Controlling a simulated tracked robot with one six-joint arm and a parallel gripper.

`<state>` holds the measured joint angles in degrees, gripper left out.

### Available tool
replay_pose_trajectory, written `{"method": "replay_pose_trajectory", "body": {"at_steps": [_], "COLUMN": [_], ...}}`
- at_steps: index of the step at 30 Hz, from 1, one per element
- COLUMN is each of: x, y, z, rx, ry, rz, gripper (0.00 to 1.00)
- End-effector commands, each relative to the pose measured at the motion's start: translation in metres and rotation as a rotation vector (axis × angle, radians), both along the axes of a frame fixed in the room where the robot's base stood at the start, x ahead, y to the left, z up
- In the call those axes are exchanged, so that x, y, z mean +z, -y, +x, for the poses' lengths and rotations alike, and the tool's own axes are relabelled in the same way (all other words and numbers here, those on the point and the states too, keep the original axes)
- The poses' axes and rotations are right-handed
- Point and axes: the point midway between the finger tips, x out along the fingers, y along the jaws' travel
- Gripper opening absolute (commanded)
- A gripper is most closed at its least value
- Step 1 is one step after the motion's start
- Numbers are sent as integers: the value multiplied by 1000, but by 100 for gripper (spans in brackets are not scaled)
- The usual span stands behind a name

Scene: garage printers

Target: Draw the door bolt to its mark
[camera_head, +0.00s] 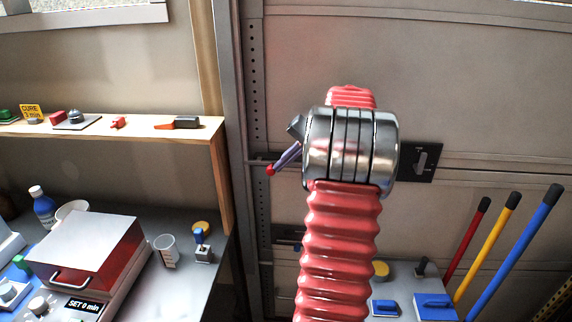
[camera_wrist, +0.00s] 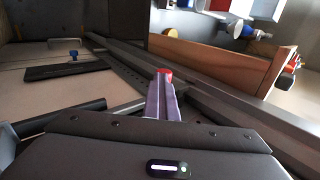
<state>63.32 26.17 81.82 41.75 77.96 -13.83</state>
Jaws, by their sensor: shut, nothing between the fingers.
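My gripper (camera_head: 271,169) is shut and empty. Its slim purple fingers meet at a red tip, which points left and slightly down in front of the grey door; they also show in the wrist view (camera_wrist: 165,74). A grey bar (camera_head: 256,161), which looks like the door bolt, runs sideways to the perforated door rail, just left of the fingertips. My wrist hides its right part. In the wrist view a grey rod (camera_wrist: 62,117) lies left of the fingers, apparently the same bar. I cannot tell whether the fingers touch it. I cannot make out the mark.
A wooden shelf (camera_head: 140,133) with small tools ends left of the rail. Below it is a bench with a red-sided box (camera_head: 90,255). Lower on the door sits a dark plate (camera_wrist: 66,71) with a blue knob. Coloured poles (camera_head: 510,250) stand at right.

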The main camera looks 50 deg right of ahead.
Motion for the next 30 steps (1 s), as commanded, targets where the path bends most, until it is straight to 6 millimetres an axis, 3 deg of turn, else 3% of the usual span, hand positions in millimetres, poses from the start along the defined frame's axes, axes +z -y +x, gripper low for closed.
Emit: {"method": "replay_pose_trajectory", "body": {"at_steps": [10, 17, 30], "x": [1, 11, 64], "y": [-3, 8, 34], "z": [3, -10, -52], "rx": [8, 8, 9], "ry": [4, 3, 3], "rz": [8, 3, -1], "gripper": [0, 0, 0]}}
